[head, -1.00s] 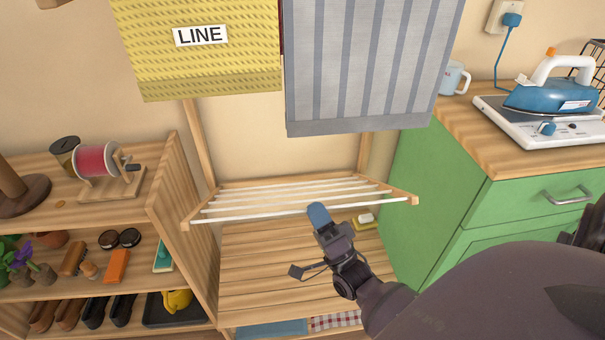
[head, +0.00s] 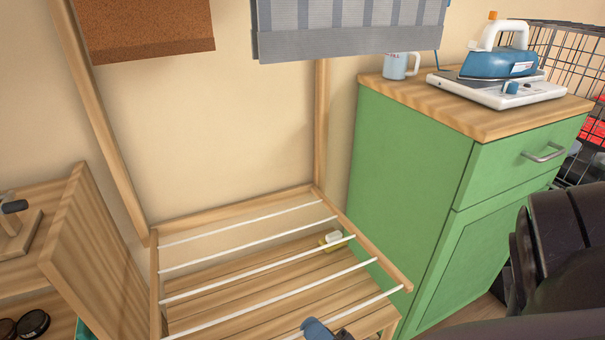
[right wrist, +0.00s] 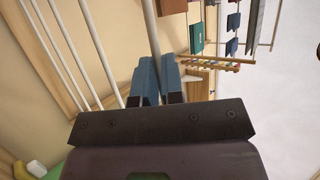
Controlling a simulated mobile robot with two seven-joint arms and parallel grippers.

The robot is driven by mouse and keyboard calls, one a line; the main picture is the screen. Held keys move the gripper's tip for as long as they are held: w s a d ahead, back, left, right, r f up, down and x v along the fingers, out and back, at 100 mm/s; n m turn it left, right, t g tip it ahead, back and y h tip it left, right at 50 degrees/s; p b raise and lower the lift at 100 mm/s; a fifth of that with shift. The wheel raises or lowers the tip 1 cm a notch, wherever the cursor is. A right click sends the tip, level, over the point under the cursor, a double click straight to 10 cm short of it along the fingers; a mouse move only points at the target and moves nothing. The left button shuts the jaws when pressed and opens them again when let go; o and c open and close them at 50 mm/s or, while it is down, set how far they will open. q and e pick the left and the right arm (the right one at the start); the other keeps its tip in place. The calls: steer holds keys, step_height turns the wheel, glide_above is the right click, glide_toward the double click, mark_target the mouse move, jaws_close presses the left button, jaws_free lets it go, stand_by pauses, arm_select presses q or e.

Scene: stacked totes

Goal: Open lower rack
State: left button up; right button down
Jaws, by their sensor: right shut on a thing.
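The lower rack (head: 262,268) is a wooden frame with several white rods, hinged between two wooden uprights. In the head view it lies spread out, roughly level, above a slatted wooden shelf. My right gripper (head: 322,331) shows only as a blue fingertip at the bottom edge, by the front rod. In the right wrist view, the blue fingers of my right gripper (right wrist: 160,80) are shut on a white rod (right wrist: 150,35) of the rack. My left gripper is in neither view.
A green cabinet (head: 405,180) with an iron (head: 497,62) and a mug (head: 401,65) on top stands close right of the rack. A wooden shelf unit (head: 95,255) stands close left. A grey striped cloth (head: 350,42) and a rust-brown cloth (head: 150,28) hang above.

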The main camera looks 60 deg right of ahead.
arm_select(q)
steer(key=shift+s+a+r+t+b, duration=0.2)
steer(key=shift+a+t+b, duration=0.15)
steer(key=shift+b, duration=0.3)
arm_select(e)
step_height(320, 180, down, 3)
steer(key=shift+w+r, duration=0.1)
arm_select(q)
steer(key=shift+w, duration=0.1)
arm_select(e)
steer(key=c, duration=1.6)
jaws_free()
steer(key=shift+c, duration=0.2)
steer(key=o, duration=0.4)
steer(key=shift+w, duration=0.1)
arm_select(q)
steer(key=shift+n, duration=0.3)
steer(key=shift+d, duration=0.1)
arm_select(e)
steer(key=v, duration=1.1)
